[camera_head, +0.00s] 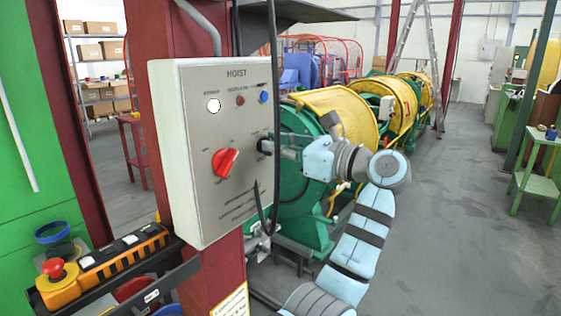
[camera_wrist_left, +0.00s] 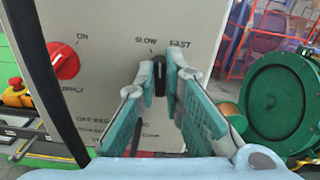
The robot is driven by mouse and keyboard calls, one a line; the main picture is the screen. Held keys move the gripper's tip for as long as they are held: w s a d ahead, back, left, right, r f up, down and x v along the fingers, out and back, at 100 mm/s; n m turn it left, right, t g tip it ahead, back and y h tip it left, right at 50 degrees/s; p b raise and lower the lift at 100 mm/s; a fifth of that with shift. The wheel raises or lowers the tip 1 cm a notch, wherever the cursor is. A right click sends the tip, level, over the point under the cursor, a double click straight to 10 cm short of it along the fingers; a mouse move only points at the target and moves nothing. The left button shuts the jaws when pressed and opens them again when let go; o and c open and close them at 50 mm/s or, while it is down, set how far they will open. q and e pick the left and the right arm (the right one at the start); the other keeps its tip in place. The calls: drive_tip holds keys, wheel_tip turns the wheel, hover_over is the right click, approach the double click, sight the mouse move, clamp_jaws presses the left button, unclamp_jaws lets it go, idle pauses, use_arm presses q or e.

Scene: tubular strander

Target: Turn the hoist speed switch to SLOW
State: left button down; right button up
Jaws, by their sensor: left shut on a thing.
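The hoist control box (camera_head: 212,150) is a pale grey panel marked HOIST on a red column. Its speed switch is a small black knob (camera_wrist_left: 159,78), under the labels SLOW and FAST in the left wrist view. My left gripper (camera_wrist_left: 160,82) is shut on this knob, one fingertip on each side. The knob looks nearly upright in that view; which label it points to is hard to tell. In the head view my left gripper (camera_head: 268,146) reaches the panel's right side from the right and partly hides the knob. My right gripper is not in view.
A red rotary switch (camera_head: 226,163) sits left of the knob, with a white lamp (camera_head: 213,105) above. A black cable (camera_head: 274,60) hangs across the panel's right edge. A yellow pendant (camera_head: 100,262) with a red button lies lower left. Green-and-yellow strander drums (camera_head: 340,115) stand behind.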

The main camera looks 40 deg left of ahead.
use_arm(q)
drive_tip(key=shift+s+n+b, duration=0.15)
drive_tip(key=shift+n+b, duration=1)
drive_tip(key=shift+n, duration=1.15)
drive_tip(key=shift+r, duration=0.1)
drive_tip(key=c, duration=1.9)
unclamp_jaws()
drive_tip(key=shift+o, duration=1)
drive_tip(key=shift+a, duration=0.2)
drive_tip(key=shift+d, duration=0.1)
